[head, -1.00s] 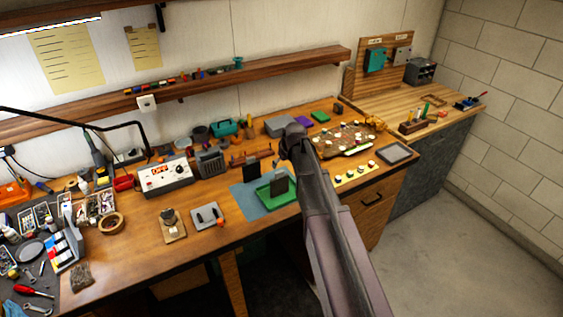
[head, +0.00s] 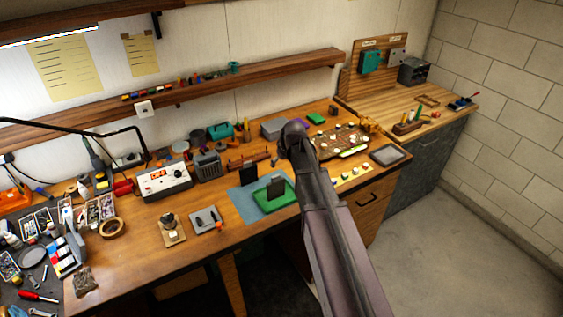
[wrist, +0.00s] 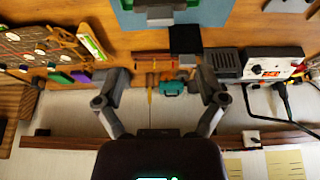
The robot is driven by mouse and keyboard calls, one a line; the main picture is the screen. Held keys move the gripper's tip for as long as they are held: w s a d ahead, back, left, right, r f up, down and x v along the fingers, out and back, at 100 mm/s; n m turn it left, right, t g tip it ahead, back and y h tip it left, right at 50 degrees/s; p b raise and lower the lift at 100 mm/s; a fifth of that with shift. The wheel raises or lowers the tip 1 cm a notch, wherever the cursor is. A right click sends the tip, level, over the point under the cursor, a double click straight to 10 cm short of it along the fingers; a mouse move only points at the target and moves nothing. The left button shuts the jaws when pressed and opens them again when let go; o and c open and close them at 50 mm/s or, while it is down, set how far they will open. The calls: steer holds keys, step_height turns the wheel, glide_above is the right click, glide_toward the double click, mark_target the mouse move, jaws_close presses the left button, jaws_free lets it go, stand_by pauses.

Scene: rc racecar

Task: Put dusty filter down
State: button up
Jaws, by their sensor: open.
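A dark grey-brown flat panel (head: 275,189), which looks like the dusty filter, stands upright at the green tray (head: 288,205) on the blue mat (head: 246,211). The panel also shows at the top of the wrist view (wrist: 160,14). A black panel (head: 248,175) stands just behind it on the mat and appears in the wrist view too (wrist: 185,40). My gripper (wrist: 160,82) is open, with its two fingers wide apart and nothing between them. It is apart from both panels. In the head view my arm hides the fingers.
A control box with a red display (head: 163,181) stands left of the mat. A teal box (head: 220,131) and other small items line the back. A board with several parts (head: 338,141) lies to the right. A shelf (head: 220,77) crosses the wall above the bench.

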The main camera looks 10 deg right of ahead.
stand_by(0.3)
steer(key=s+a+f+m+g+h, duration=0.1)
steer(key=s+m+g, duration=0.2)
steer(key=s, duration=2.1)
steer(key=shift+s+a+f+m+g, duration=0.25)
steer(key=shift+s+m+g, duration=0.1)
steer(key=shift+g, duration=0.35)
step_height(320, 180, down, 10)
steer(key=b, duration=0.9)
steer(key=shift+r, duration=0.25)
